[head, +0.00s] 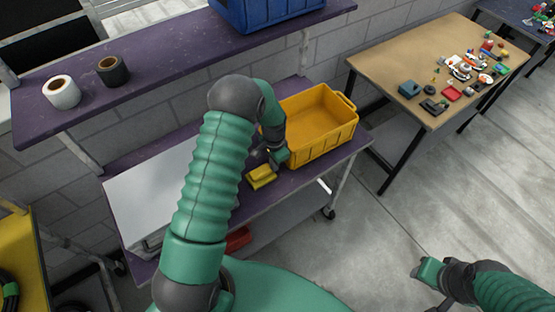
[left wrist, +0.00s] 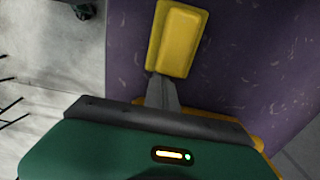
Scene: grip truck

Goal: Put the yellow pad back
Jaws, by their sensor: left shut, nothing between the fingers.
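The yellow pad (head: 261,178) lies on the purple bench top (head: 292,184), just left of the yellow bin. In the left wrist view the pad (left wrist: 174,38) lies on the purple surface beyond my fingertips. My left gripper (head: 260,159) is beside the pad, partly hidden by my own arm in the head view. Its fingers (left wrist: 160,90) are shut with nothing between them, and the tips reach the pad's near end. I cannot tell whether they touch it. My right gripper (head: 431,279) is at the lower right over bare floor, away from the bench; its finger opening is unclear.
The yellow bin (head: 322,138) stands on the bench to the right of my left gripper and looks empty. A light grey panel (head: 150,192) covers the left part. A purple shelf (head: 190,45) with tape rolls runs above. A brown table (head: 400,60) holds small items.

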